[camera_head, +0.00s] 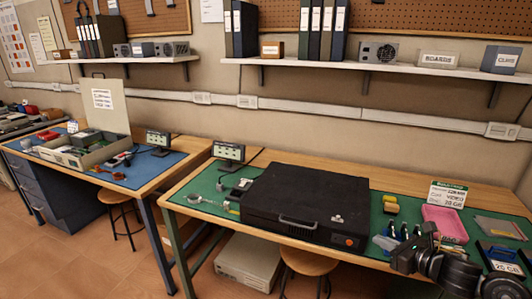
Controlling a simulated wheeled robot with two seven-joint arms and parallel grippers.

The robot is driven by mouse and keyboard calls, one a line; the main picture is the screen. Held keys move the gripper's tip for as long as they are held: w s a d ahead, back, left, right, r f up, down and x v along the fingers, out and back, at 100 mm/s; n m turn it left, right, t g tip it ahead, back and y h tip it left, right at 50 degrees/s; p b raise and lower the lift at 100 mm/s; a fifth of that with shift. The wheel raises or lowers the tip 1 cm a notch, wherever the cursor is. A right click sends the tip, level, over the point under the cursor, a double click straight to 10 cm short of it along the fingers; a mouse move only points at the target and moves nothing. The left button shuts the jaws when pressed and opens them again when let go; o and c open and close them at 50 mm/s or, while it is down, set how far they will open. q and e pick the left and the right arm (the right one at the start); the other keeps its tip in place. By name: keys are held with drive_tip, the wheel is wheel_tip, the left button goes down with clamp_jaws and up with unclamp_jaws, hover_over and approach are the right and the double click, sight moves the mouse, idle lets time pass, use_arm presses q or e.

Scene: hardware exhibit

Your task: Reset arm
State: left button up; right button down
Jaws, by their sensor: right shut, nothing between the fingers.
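My right arm comes in at the lower right corner in the head view. Its right gripper (402,260) is dark, shut and empty, over the front edge of the nearer workbench, in front of several small bottles (403,232). It looks apart from the black case (300,202) to its left. That case lies closed on the green mat (191,201) with its handle to the front. My left gripper is not in view.
A pink tray (445,222), a sign card (448,194) and a yellow item (391,202) stand on the bench's right part. A stool (310,262) and a beige computer box (248,260) sit below. A second bench with a blue mat (150,172) is at left.

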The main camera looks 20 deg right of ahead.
drive_tip(key=s+a+f+m+g+h, duration=0.2)
drive_tip(key=s+a+f+m, duration=0.2)
drive_tip(key=s+f+m, duration=0.5)
drive_tip(key=s+a+f+m+g+h, duration=0.2)
drive_tip(key=s+a+f+m+h, duration=0.3)
drive_tip(key=m, duration=0.8)
drive_tip(key=s+a+f+m+g+y, duration=0.2)
drive_tip(key=s+a+f+m+g, duration=0.1)
drive_tip(key=s+a+m, duration=0.4)
drive_tip(key=s+a+f+m+g+y, duration=0.1)
drive_tip(key=s+a+f+m+g, duration=0.3)
drive_tip(key=m, duration=0.4)
wheel_tip(320, 180, down, 26)
drive_tip(key=s, duration=0.2)
drive_tip(key=s+d+f+g, duration=0.2)
drive_tip(key=s+f, duration=1.2)
drive_tip(key=s, duration=0.1)
drive_tip(key=shift+s, duration=0.35)
